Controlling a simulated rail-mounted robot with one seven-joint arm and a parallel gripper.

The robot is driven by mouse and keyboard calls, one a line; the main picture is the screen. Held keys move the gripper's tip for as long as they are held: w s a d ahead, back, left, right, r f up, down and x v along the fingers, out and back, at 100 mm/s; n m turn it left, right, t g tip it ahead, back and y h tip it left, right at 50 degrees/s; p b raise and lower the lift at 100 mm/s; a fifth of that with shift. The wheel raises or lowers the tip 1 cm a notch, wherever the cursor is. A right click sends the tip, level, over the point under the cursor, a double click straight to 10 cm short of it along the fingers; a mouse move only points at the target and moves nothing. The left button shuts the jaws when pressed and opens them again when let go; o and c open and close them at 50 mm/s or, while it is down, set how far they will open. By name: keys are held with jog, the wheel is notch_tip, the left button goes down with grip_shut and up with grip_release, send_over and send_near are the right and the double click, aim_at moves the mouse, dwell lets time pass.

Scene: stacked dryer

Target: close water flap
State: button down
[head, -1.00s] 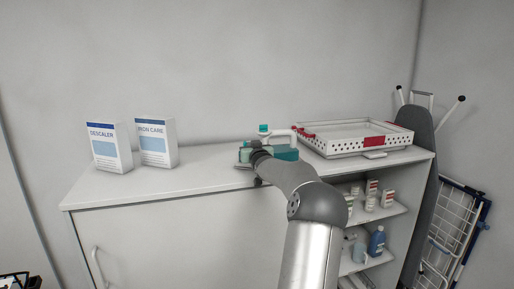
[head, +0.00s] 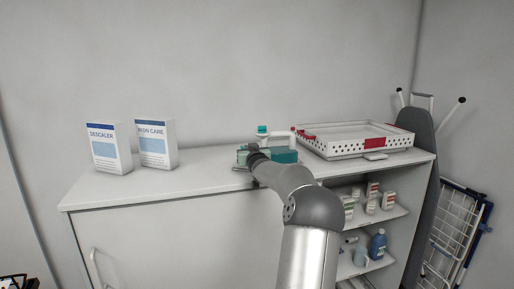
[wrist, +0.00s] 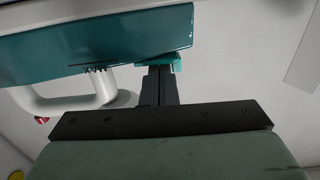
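The teal and white appliance (head: 284,156) stands on the cabinet top, partly hidden behind my arm. A small teal piece (head: 263,129) sticks up above it. In the wrist view its teal body (wrist: 110,42) fills the upper left, with a white curved handle (wrist: 70,102) below. A small teal tab (wrist: 172,65), possibly the water flap, is at my fingertips. My gripper (wrist: 160,70) has its black fingers together and appears to touch this tab; a grip on it is not clear. In the head view my gripper (head: 246,160) is low beside the appliance's left end.
A descaler box (head: 109,149) and an iron care box (head: 156,144) stand on the left of the cabinet top (head: 195,173). A white perforated tray (head: 350,146) with red parts lies to the right. Open shelves hold bottles below.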

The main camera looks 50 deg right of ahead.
jog(key=shift+r, duration=0.1)
jog(key=shift+r+p, duration=0.8)
jog(key=shift+r, duration=0.35)
jog(key=shift+s, duration=0.1)
jog(key=b+v, duration=0.3)
jog(key=v, duration=0.5)
jog(key=shift+b, duration=0.35)
dwell(0.4)
